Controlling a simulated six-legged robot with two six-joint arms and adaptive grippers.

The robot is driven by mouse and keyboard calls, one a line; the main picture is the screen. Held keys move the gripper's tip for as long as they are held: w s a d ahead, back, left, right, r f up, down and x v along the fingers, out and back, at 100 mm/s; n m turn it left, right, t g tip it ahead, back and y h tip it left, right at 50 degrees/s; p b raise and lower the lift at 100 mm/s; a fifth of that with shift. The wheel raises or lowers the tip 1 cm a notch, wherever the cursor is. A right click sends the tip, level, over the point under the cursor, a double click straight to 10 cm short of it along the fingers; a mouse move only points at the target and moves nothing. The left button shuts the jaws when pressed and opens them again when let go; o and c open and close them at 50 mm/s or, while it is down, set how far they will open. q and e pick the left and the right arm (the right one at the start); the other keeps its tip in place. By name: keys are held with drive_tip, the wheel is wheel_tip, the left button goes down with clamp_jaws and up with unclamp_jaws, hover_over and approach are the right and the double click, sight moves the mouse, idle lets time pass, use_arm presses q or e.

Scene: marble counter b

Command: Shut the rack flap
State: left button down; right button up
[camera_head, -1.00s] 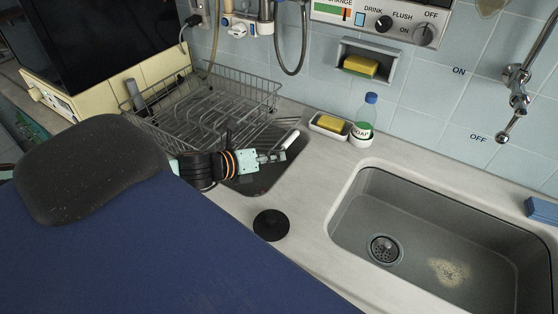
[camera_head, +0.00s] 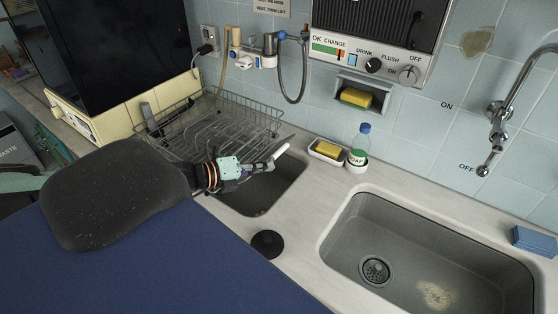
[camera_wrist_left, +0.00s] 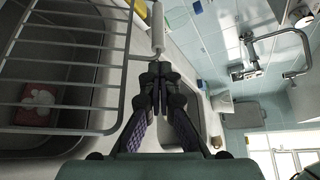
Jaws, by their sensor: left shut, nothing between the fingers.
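The wire dish rack (camera_head: 215,118) stands on the counter against the tiled wall. The rack flap shows in the left wrist view as a wire grid (camera_wrist_left: 62,104) at the left, over a small basin. A white handle (camera_head: 282,150) sticks out at the flap's side; it also shows in the left wrist view (camera_wrist_left: 158,28). My left gripper (camera_head: 268,166) is shut and empty, its tips close to the handle's lower end. In the left wrist view the shut fingertips (camera_wrist_left: 160,72) lie just short of the handle; I cannot tell whether they touch. My right gripper is not in view.
The small basin (camera_head: 264,188) lies under the gripper, with a black round stopper (camera_head: 267,243) in front. A soap bottle (camera_head: 359,147) and a sponge dish (camera_head: 327,153) stand right of the handle. The large sink (camera_head: 430,248) is at the right.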

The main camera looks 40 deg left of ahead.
use_arm(q)
drive_tip(key=s+a+r+n+t+h+b, duration=0.1)
drive_tip(key=a+r+n+t+h+b, duration=0.1)
drive_tip(key=a, duration=0.8)
wheel_tip(320, 180, up, 2)
drive_tip(key=n+t+b, duration=0.1)
drive_tip(key=n+b, duration=0.2)
drive_tip(key=shift+a+n, duration=0.2)
drive_tip(key=shift+n, duration=0.2)
drive_tip(key=shift+d+r, duration=0.1)
drive_tip(key=shift+r, duration=0.05)
drive_tip(key=shift+s, duration=0.15)
